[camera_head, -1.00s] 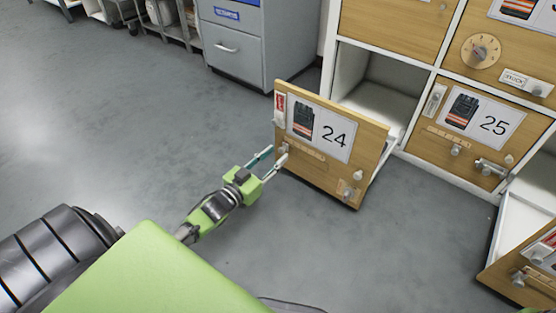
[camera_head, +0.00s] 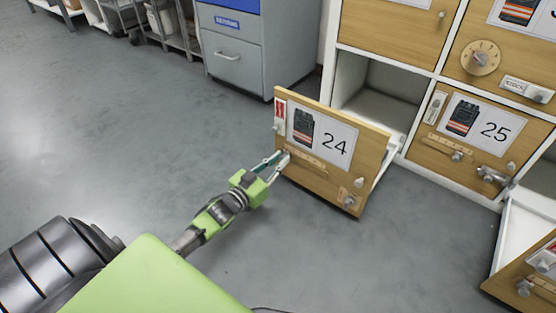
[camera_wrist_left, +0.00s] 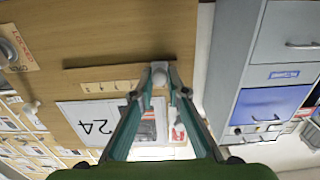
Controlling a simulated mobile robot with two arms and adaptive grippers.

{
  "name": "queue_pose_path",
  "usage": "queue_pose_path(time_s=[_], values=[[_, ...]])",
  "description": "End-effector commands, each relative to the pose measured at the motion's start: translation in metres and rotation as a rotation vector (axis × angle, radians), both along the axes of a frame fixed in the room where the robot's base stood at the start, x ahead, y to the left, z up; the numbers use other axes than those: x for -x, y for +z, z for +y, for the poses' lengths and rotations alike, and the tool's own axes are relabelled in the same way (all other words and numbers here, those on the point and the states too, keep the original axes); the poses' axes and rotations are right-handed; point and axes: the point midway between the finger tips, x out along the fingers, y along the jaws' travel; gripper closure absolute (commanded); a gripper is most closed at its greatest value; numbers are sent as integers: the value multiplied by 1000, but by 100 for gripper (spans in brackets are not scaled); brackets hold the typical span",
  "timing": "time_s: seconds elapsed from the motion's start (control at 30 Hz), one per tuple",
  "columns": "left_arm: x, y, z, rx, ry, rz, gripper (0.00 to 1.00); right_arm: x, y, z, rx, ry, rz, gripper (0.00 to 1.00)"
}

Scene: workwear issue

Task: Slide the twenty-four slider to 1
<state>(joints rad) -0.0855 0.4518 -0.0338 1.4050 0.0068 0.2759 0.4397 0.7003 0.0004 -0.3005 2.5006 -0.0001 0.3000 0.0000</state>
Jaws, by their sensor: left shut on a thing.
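The wooden drawer front marked 24 (camera_head: 332,147) stands pulled out from the white cabinet. Its slider strip (camera_head: 310,167) runs below the label, and shows upside down in the left wrist view (camera_wrist_left: 100,87). The round grey slider knob (camera_wrist_left: 160,69) is at the strip's end nearest the label's picture side, the left end in the head view. My left gripper (camera_head: 281,158) is shut on this knob, one finger on each side of it in the left wrist view (camera_wrist_left: 160,90). The fingertips hide part of the knob in the head view. My right gripper is not in view.
Drawer 25 (camera_head: 478,135) is shut beside the open compartment (camera_head: 380,95). Another pulled-out drawer (camera_head: 528,268) is at the lower right. A grey filing cabinet (camera_head: 238,60) stands behind. The floor (camera_head: 130,130) to the left is clear.

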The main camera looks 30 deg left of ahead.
Motion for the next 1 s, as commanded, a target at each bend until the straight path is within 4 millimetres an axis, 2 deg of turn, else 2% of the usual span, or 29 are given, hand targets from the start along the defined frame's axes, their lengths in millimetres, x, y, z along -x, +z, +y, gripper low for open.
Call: queue_pose_path(time_s=[0.1, 0.2, 0.47, 0.5, 0.57, 0.87, 1.0], values=[[2, 3, -14, 5, -2, 2, 100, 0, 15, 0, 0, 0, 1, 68], [2, 2, -23, 4, -2, 1, 100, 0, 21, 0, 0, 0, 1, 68], [3, -1, -24, 0, -2, 0, 100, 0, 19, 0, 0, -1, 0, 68], [3, -1, -24, 0, -2, 0, 80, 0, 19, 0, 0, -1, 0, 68], [2, -1, -23, 0, -2, 0, 68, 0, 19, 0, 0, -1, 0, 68], [2, 0, -23, 0, -2, 0, 68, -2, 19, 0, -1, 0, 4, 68], [9, -1, -23, 0, -1, 2, 68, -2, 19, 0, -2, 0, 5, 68]])
